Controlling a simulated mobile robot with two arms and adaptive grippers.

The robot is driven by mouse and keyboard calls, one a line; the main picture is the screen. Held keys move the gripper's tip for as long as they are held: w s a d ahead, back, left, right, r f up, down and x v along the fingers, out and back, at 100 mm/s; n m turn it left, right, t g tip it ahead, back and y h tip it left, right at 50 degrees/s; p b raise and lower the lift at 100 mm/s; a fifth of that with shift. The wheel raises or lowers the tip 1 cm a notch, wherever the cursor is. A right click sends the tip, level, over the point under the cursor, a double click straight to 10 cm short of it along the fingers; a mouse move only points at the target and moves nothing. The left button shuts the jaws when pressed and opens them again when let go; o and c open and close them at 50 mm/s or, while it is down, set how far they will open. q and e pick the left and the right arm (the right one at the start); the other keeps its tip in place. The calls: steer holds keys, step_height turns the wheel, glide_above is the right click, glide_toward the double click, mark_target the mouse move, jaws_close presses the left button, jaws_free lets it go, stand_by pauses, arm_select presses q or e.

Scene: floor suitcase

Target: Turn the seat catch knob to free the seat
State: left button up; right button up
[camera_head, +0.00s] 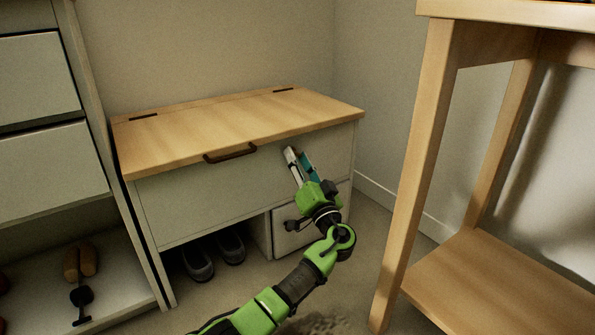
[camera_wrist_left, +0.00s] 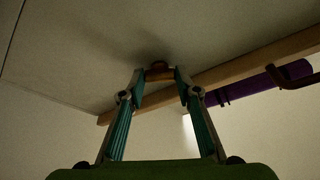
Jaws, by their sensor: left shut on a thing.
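The bench's wooden seat (camera_head: 235,122) lies flat and closed, with dark hinges at the back and a dark handle (camera_head: 230,153) on its front edge. My left gripper (camera_head: 291,153) reaches up to the upper right of the pale front panel (camera_head: 215,190). In the left wrist view its teal-padded fingers are shut on the small brown catch knob (camera_wrist_left: 158,71), just beside the seat's wooden edge (camera_wrist_left: 235,68). In the head view the gripper hides the knob. How far the knob is turned cannot be told. My right gripper is not in view.
Dark shoes (camera_head: 198,260) sit in the bench's open lower bay, beside a pale drawer (camera_head: 290,235). A wooden table (camera_head: 430,150) stands close on the right. A drawer cabinet (camera_head: 40,160) stands on the left. A purple object (camera_wrist_left: 250,87) shows beyond the seat edge.

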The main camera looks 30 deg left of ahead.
arm_select(q)
steer(key=n+g+y, duration=0.1)
steer(key=n, duration=0.2)
steer(key=n+g+y, duration=0.1)
steer(key=n, duration=0.2)
steer(key=n+g, duration=0.1)
steer(key=n, duration=0.1)
steer(key=shift+w+d+f+n+g+y, duration=0.1)
steer(key=shift+w+d+n+g+y, duration=0.1)
steer(key=shift+n+g+y, duration=0.2)
steer(key=shift+n, duration=0.4)
steer(key=o, duration=1.1)
steer(key=shift+a, duration=0.1)
